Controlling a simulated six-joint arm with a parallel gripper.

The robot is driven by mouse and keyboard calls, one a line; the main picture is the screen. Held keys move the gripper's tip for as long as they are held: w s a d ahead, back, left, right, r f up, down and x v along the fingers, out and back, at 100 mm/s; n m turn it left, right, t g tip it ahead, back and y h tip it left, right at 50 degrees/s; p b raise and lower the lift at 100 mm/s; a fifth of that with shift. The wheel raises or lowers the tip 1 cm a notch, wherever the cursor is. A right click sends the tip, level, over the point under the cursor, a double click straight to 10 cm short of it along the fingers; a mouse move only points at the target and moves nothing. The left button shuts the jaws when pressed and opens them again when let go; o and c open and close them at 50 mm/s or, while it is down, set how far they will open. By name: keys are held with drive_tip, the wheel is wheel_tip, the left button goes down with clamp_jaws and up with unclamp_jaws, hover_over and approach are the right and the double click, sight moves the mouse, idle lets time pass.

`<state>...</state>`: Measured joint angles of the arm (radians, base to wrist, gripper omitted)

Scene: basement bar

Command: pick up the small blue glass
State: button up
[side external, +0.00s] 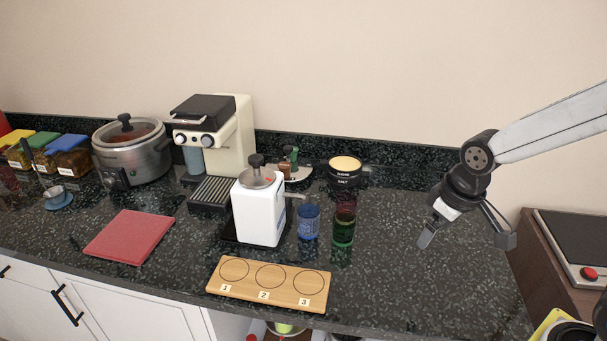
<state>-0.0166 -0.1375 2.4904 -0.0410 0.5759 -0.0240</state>
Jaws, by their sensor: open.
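The small blue glass (308,221) stands upright on the dark speckled counter (385,285), right of a white grinder-like appliance.
The white appliance (258,210) stands close left of the glass. A wooden board (245,289) with numbered circles lies in front. The counter between my gripper and the glasses is clear.

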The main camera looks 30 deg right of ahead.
drive_tip(key=w+n+h, duration=0.1)
drive_tip(key=w+n, duration=0.2)
drive_tip(key=n, duration=0.1)
drive_tip(key=n+t+h, duration=0.7)
drive_tip(key=n+h, duration=0.1)
drive_tip(key=n, duration=1.5)
hover_over(306, 223)
drive_tip(key=s+a, duration=0.3)
drive_tip(key=a, duration=0.1)
drive_tip(key=shift+h, duration=0.3)
drive_tip(key=f, duration=1)
drive_tip(key=shift+d, duration=0.35)
drive_tip(key=shift+f, duration=0.35)
drive_tip(key=shift+x, duration=1.35)
